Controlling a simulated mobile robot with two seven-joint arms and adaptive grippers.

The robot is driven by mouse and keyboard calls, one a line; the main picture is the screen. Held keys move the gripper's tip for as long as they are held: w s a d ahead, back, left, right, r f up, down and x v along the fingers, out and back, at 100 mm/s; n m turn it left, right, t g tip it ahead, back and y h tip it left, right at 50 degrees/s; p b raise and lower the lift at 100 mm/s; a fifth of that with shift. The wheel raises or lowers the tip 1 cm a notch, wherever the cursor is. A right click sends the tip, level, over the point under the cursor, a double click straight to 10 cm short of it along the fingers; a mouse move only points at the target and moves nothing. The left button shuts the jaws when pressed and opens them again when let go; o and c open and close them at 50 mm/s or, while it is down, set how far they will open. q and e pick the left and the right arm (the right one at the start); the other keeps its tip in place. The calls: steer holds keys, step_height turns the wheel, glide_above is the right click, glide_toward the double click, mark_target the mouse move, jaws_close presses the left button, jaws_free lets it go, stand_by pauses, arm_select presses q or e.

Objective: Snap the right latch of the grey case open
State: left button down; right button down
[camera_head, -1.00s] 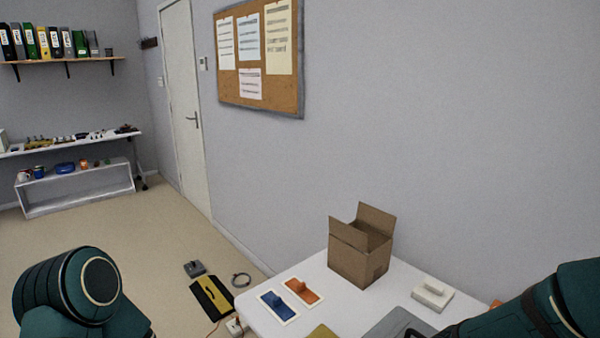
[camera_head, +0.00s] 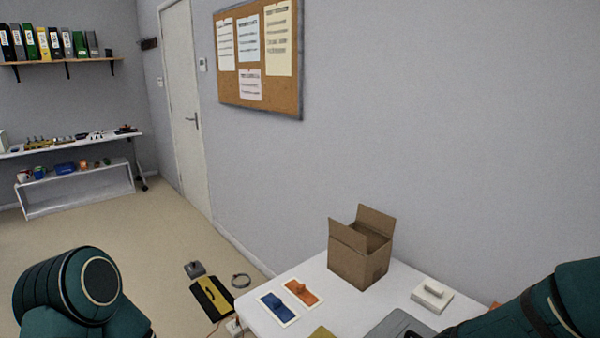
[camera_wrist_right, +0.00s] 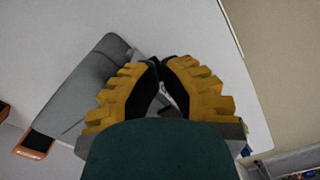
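The grey case (camera_head: 392,324) shows only in part at the bottom edge of the head view, on the white table. In the right wrist view the grey case (camera_wrist_right: 88,88) lies left of my right gripper (camera_wrist_right: 160,63). The gripper's yellow fingers are together at their dark tips, beside the case's edge. I see nothing clearly held between them. The right latch cannot be made out; the fingers may hide it. In the head view my right arm comes in at the lower right, with its gripper out of frame. My left gripper is not in view.
An open cardboard box (camera_head: 358,262) stands behind the case on the white table (camera_head: 330,303). The wall is close behind.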

step_height(320, 180, up, 6)
steer(key=s+a+p, duration=0.1)
steer(key=p, duration=0.2)
steer(key=shift+a, duration=0.2)
steer(key=shift+s, duration=0.1)
